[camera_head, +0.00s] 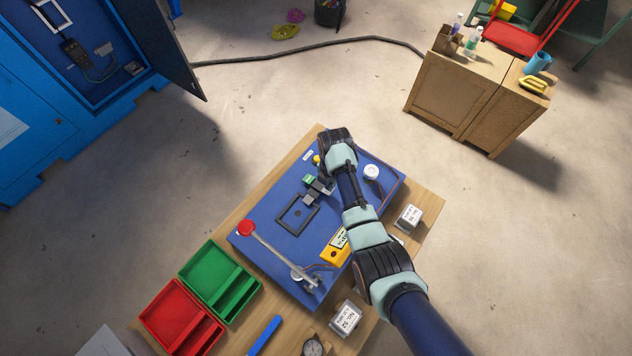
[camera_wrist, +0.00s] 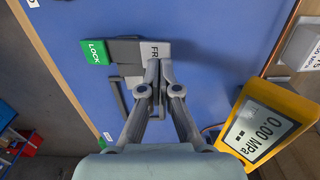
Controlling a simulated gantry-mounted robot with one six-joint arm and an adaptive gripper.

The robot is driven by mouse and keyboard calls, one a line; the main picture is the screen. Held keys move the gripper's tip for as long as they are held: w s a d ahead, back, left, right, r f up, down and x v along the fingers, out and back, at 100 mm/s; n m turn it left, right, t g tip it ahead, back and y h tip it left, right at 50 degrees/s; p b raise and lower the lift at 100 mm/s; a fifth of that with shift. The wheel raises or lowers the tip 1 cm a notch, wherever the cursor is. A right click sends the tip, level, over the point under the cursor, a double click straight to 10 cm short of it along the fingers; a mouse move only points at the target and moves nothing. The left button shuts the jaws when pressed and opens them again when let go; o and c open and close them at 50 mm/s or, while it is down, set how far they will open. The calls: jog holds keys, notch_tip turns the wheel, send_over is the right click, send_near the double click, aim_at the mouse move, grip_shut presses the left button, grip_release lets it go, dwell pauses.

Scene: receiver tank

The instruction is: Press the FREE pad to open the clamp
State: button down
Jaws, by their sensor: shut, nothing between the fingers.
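In the wrist view the grey FREE pad (camera_wrist: 156,48) sits to the right of the green LOCK pad (camera_wrist: 95,52) on the blue plate (camera_wrist: 220,50). My gripper (camera_wrist: 159,68) is shut and empty. Its fingertips overlap the near edge of the FREE pad and hide the end of its label; I cannot tell whether they touch it. Dark clamp parts (camera_wrist: 125,72) lie between and below the pads. The green pad also shows in the head view (camera_head: 309,179), left of my wrist.
A yellow gauge (camera_wrist: 268,122) reading 0.00 MPa stands at the right in the wrist view. In the head view a red-knobbed lever (camera_head: 275,250) and a dark rectangular frame (camera_head: 297,214) are on the plate. Green (camera_head: 220,283) and red (camera_head: 180,315) trays lie left.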

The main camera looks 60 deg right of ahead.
jog(key=shift+f, duration=0.1)
jog(key=shift+f+b, duration=1.4)
jog(key=shift+f, duration=0.5)
notch_tip(320, 180, up, 7)
jog(key=p, duration=0.7)
jog(key=shift+r+p, duration=0.2)
jog(key=shift+p, duration=0.1)
jog(key=shift+f, duration=0.1)
